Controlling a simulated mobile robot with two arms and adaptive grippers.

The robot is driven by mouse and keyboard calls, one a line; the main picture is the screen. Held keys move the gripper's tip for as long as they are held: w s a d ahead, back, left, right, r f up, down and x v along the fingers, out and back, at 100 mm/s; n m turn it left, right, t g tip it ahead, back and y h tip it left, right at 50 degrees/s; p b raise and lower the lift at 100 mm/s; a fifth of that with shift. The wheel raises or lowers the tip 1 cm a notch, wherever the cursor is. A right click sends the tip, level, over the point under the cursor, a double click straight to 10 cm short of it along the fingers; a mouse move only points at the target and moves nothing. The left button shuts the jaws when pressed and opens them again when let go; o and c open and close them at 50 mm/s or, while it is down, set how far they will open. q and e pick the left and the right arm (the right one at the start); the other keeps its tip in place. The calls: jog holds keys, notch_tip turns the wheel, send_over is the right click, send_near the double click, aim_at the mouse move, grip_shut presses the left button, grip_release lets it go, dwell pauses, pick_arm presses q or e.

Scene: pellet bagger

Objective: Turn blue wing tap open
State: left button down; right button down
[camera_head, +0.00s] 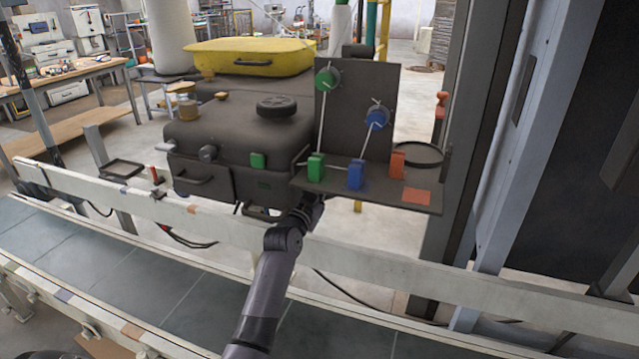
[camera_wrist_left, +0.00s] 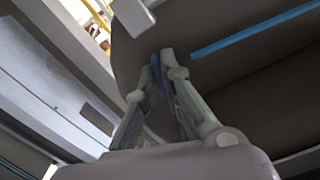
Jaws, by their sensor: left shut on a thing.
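In the left wrist view my left gripper (camera_wrist_left: 158,66) has its fingertips closed on a small blue piece, which looks like the blue wing tap (camera_wrist_left: 157,76). Most of the tap is hidden between the fingers, so I cannot tell its angle. It sits against a dark surface with a blue stripe (camera_wrist_left: 250,31). In the head view an arm reaches up to the front underside of the dark shelf (camera_head: 385,196), and its gripper is hidden there. A blue round dial (camera_head: 376,118) with a white pointer and a blue block (camera_head: 355,175) show above. My right gripper is not in view.
A green dial (camera_head: 328,78), a green block (camera_head: 316,167) and an orange block (camera_head: 397,164) share the panel and shelf. The dark machine body (camera_head: 225,130) stands left. A pale rail (camera_head: 450,285) crosses in front. A grey post (camera_head: 465,110) stands close on the right.

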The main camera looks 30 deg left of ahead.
pick_arm(q)
jog(key=shift+n+p, duration=0.7)
jog(key=shift+n, duration=1.2)
jog(key=c, duration=1.7)
grip_release()
jog(key=v, duration=1.2)
jog(key=shift+f, duration=0.15)
